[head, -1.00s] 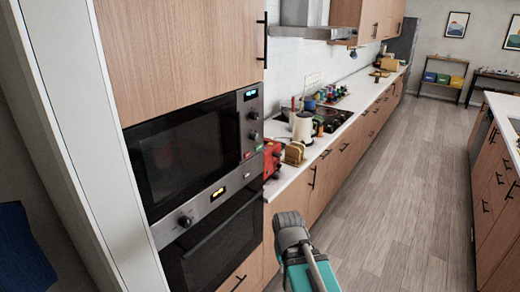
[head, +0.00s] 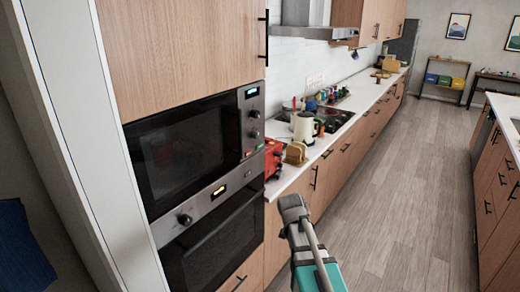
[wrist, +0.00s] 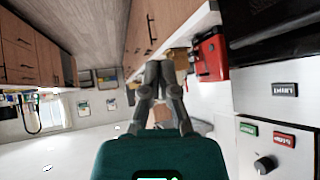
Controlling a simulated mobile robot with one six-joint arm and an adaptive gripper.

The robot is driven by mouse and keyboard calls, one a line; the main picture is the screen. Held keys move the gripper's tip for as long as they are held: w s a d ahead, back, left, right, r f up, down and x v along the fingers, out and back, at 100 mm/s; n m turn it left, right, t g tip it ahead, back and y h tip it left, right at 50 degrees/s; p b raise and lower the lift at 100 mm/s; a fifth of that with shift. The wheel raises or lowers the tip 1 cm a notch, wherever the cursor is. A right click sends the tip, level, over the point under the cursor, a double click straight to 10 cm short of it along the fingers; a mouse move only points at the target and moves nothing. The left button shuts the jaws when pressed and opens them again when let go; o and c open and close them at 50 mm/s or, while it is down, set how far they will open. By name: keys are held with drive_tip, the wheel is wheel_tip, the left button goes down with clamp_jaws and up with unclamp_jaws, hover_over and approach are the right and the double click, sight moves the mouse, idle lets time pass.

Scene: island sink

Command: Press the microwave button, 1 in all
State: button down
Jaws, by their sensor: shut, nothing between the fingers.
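The microwave (head: 185,150) is built into the wooden cabinet at the left of the head view, with a dark door and a control panel on its right side. The panel has a lit display (head: 251,93), two knobs and small red and green buttons low down. In the wrist view the panel fills the right side: a green button (wrist: 248,129), a red button (wrist: 284,139), a dark label (wrist: 285,90) and a knob (wrist: 264,164). My gripper (wrist: 160,70) is shut and empty, left of the panel in that view and apart from the buttons.
An oven (head: 215,240) with its own knob sits below the microwave. A red appliance (head: 273,158) stands on the counter just right of the panel; it also shows in the wrist view (wrist: 210,58). A kettle (head: 304,127) stands farther along. The floor (head: 400,200) is clear.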

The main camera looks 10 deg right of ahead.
sight(260, 146)
drive_tip(key=w+r+m+t+y+b, duration=0.1)
drive_tip(key=w+r+t+y+b, duration=0.1)
drive_tip(key=w+r+t, duration=0.9)
drive_tip(key=shift+w+d+r+m+y, duration=0.35)
drive_tip(key=shift+w+r, duration=1)
drive_tip(key=shift+w, duration=1.5)
drive_tip(key=shift+w+a, duration=0.1)
drive_tip(key=shift+a, duration=0.05)
drive_tip(key=shift+w+a, duration=3)
